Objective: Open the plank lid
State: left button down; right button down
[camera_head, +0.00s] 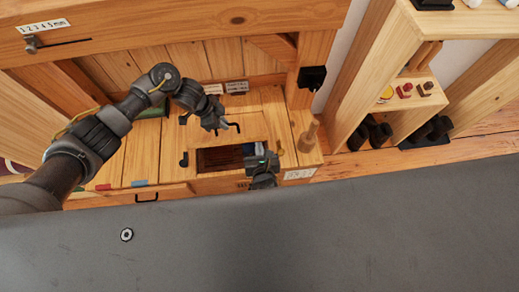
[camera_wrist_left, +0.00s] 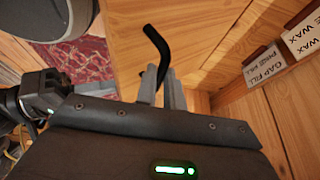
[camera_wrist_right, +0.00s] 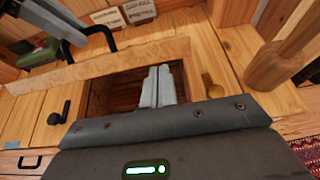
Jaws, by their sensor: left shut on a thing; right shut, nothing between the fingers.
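The plank lid (camera_wrist_right: 130,60) is raised on edge behind a rectangular opening (camera_head: 215,158) with a dark reddish inside. Its black bent handle (camera_wrist_left: 156,45) is held by my left gripper (camera_wrist_left: 165,78), which is shut on it. In the head view my left gripper (camera_head: 222,123) is above the back of the opening; the lid's outline is hard to read there. My right gripper (camera_wrist_right: 162,72) is shut and empty, with its fingertips over the opening, in front of the raised lid. In the head view my right gripper (camera_head: 263,152) is at the opening's right side.
A wooden peg (camera_head: 307,138) stands at the bench's right end. Label cards (camera_head: 237,87) are at the back. A shelf unit (camera_head: 375,75) stands to the right.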

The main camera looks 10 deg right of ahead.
pick_arm(q)
jog(key=shift+w+a+f, duration=0.25)
jog(key=shift+a, duration=0.1)
jog(key=c, duration=1.5)
grip_release()
jog(key=shift+w+f, duration=0.1)
jog(key=shift+f, duration=0.05)
jog(key=shift+d, duration=0.15)
jog(key=shift+d, duration=0.2)
jog(key=shift+r, duration=0.25)
